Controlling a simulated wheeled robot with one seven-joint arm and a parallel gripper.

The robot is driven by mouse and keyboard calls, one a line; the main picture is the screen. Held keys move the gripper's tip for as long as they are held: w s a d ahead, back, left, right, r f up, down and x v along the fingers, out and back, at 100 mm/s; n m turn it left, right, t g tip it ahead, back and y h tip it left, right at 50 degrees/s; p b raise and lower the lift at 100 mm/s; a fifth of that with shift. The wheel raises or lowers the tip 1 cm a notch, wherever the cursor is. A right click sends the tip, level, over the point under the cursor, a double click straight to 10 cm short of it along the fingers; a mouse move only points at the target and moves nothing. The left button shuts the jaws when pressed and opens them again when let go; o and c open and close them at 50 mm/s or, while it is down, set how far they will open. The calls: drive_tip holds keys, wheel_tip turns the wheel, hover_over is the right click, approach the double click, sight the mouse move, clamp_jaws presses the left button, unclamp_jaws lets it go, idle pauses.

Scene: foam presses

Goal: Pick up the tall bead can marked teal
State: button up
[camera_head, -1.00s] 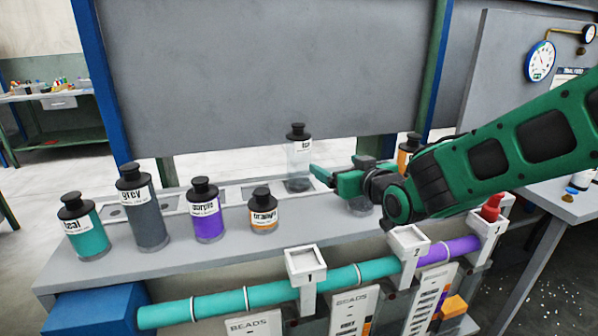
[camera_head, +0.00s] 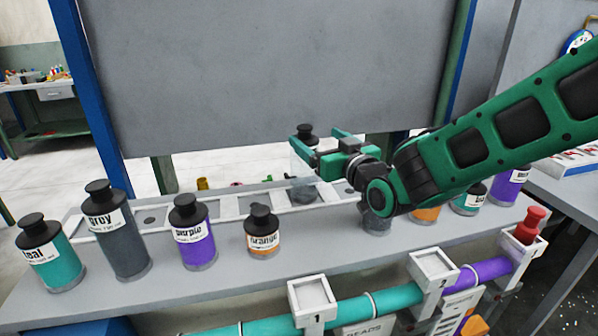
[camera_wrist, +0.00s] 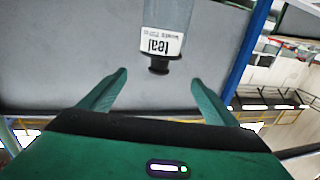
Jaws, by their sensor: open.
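A tall clear can with a black cap and a white teal label (camera_wrist: 162,45) shows in the wrist view, upside down in the picture. In the head view its black cap (camera_head: 305,132) rises above the rack at the back of the bench, and its body is partly hidden by my gripper. My gripper (camera_head: 318,141) is open and empty beside it. In the wrist view the can's cap lies between and just beyond the fingertips (camera_wrist: 158,78). A shorter can of teal beads (camera_head: 50,255), also labelled teal, stands at the far left of the bench.
Grey (camera_head: 118,232), purple (camera_head: 192,233) and orange (camera_head: 263,232) cans stand along the bench's left half. More cans, including a teal one (camera_head: 468,199) and a purple one (camera_head: 508,188), stand right, beyond my arm. A large grey panel (camera_head: 260,75) rises behind.

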sight(304, 165)
drive_tip(key=shift+w+d+f, duration=0.1)
drive_tip(key=shift+w, duration=0.15)
wheel_tip(304, 165, down, 8)
drive_tip(key=x, duration=0.7)
drive_tip(key=shift+w+a, duration=0.25)
drive_tip(key=shift+w, duration=0.1)
drive_tip(key=c, duration=2)
drive_tip(key=shift+r, duration=0.25)
